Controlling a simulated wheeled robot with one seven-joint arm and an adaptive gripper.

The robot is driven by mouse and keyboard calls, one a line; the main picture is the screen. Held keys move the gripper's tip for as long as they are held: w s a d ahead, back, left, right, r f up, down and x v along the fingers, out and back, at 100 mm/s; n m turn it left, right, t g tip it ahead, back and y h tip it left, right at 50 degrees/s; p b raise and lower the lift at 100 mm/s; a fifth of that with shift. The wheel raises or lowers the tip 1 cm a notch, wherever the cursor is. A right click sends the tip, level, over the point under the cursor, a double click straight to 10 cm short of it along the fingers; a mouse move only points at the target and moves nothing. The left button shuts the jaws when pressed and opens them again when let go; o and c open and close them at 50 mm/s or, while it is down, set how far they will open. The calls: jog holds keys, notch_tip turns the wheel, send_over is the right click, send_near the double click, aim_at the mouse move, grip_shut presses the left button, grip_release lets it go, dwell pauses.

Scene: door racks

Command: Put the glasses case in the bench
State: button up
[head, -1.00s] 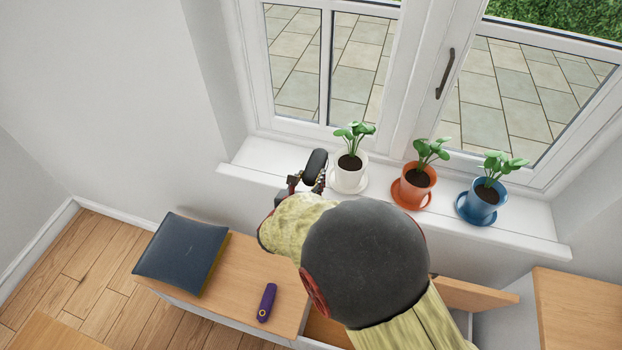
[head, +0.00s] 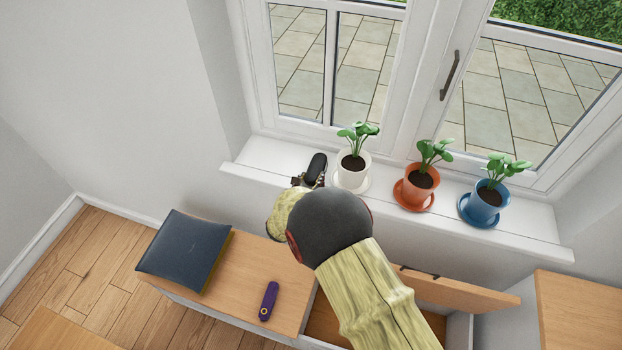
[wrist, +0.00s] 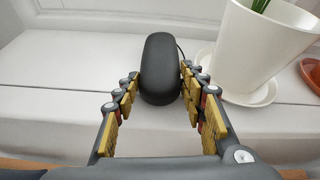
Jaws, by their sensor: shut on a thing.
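The glasses case (head: 316,166) is black and rounded, at the window sill's left part, just left of the white pot. My gripper (head: 308,181) is shut on it. In the wrist view the case (wrist: 161,70) stands long side up between the two yellow-padded fingers of my gripper (wrist: 160,92). Whether its lower end touches the sill cannot be told. The bench (head: 262,262) has a wooden top, and its right part is open, showing a wooden inside (head: 322,322) partly hidden by my arm. Its raised lid (head: 462,295) leans toward the wall below the sill.
Plants in white (head: 350,176), orange (head: 417,188) and blue (head: 483,206) pots stand on the sill (head: 265,160), the white one close to my gripper. A dark cushion (head: 185,250) and a purple item (head: 269,300) lie on the bench top. A wooden cabinet (head: 580,310) stands at right.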

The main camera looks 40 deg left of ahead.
jog(key=shift+f, duration=0.1)
jog(key=o, duration=1.1)
jog(key=shift+o, duration=0.3)
jog(key=shift+r, duration=0.3)
jog(key=v, duration=1.2)
jog(key=shift+f, duration=0.1)
